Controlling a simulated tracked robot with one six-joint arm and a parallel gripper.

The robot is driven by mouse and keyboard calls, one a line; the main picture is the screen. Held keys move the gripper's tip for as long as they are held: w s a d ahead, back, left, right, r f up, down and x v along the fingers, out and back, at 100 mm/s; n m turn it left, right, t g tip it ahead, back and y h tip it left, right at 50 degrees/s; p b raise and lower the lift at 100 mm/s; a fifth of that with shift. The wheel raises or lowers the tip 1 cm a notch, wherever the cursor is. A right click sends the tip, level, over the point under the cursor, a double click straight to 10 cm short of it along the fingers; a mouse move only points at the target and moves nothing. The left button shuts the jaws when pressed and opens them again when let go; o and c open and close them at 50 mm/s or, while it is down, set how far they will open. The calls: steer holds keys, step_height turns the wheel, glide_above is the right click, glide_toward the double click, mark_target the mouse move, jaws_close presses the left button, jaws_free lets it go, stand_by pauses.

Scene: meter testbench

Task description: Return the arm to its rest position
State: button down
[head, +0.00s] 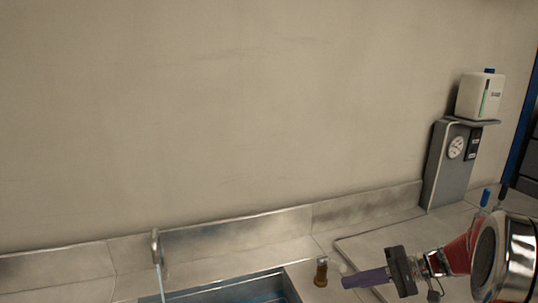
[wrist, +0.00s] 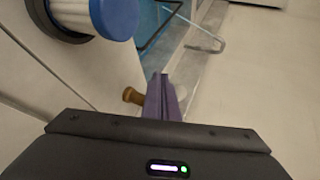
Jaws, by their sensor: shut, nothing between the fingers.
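My gripper (head: 347,282) is at the lower right of the head view, over the counter beside the sink. Its dark body lies to the right and its purple fingers point left. In the wrist view the purple fingers (wrist: 163,80) lie together in the middle, with nothing between them. A brass-brown knob (head: 320,272) stands on the counter just left of the fingertips in the head view. The same knob (wrist: 132,95) shows beside the fingers in the wrist view; I cannot tell whether they touch.
A blue-lined sink (head: 232,289) with a metal faucet (head: 156,247) lies left of the gripper. A grey gauge stand (head: 446,165) bearing a white box (head: 481,96) is at the back right. A blue-capped white ribbed cylinder (wrist: 90,16) is at the wrist view's upper left.

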steer(key=s+a+r+n+t+h, duration=0.1)
steer(key=s+h, duration=0.3)
steer(key=s, duration=0.4)
steer(key=s+a+r+n+t+h, duration=0.1)
steer(key=s+a+r+h, duration=0.2)
steer(key=s, duration=0.5)
steer(key=s+a+r+h, duration=0.2)
steer(key=s+r+h, duration=0.2)
steer(key=s, duration=0.4)
steer(key=shift+a+r+n+t+h, duration=0.15)
steer(key=shift+a+n+t+h, duration=0.25)
steer(key=shift+h, duration=0.3)
